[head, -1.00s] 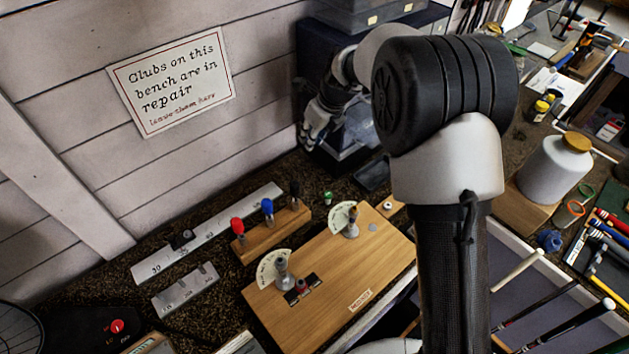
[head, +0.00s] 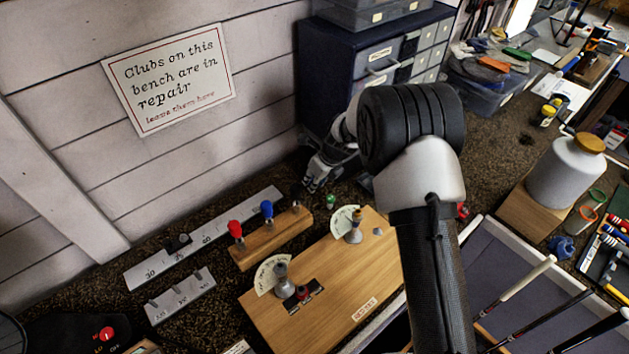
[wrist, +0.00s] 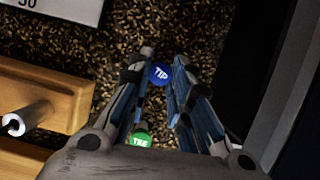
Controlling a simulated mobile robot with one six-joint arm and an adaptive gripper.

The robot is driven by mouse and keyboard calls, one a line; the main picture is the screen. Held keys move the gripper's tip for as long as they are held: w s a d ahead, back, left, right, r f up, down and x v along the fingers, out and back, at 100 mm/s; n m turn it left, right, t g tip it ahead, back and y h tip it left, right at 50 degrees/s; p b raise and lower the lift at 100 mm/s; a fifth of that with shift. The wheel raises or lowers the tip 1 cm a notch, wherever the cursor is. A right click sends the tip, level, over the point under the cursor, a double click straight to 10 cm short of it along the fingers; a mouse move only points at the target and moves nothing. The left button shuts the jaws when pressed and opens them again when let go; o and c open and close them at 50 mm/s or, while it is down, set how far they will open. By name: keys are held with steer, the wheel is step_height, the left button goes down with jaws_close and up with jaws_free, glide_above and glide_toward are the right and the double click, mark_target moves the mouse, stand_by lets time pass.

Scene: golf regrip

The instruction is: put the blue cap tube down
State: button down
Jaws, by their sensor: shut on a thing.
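The blue cap tube (wrist: 159,74), marked TIP, sits between my fingers in the wrist view, with only its round cap showing. My gripper (wrist: 165,62) is shut on it; it also shows in the head view (head: 316,176), low over the dark bench beyond the wooden rack. The tube is hidden in the head view, and I cannot tell whether its base touches the bench. A green cap tube (wrist: 139,141), marked TEE, stands close by, partly hidden behind my gripper; it also shows in the head view (head: 330,202).
The wooden rack (head: 250,256) with red, blue and black knobs stands near my gripper. A white ruler (head: 150,275) lies behind it. A wooden board (head: 350,285) with dial fixtures lies in front. A dark drawer cabinet (head: 330,60) stands at the back. Speckled bench shows around the tubes.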

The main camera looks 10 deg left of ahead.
steer(key=shift+r, duration=0.15)
steer(key=c, duration=1.5)
jaws_free()
steer(key=shift+o, duration=0.2)
steer(key=shift+r, duration=0.1)
steer(key=p+v, duration=0.2)
steer(key=v, duration=1)
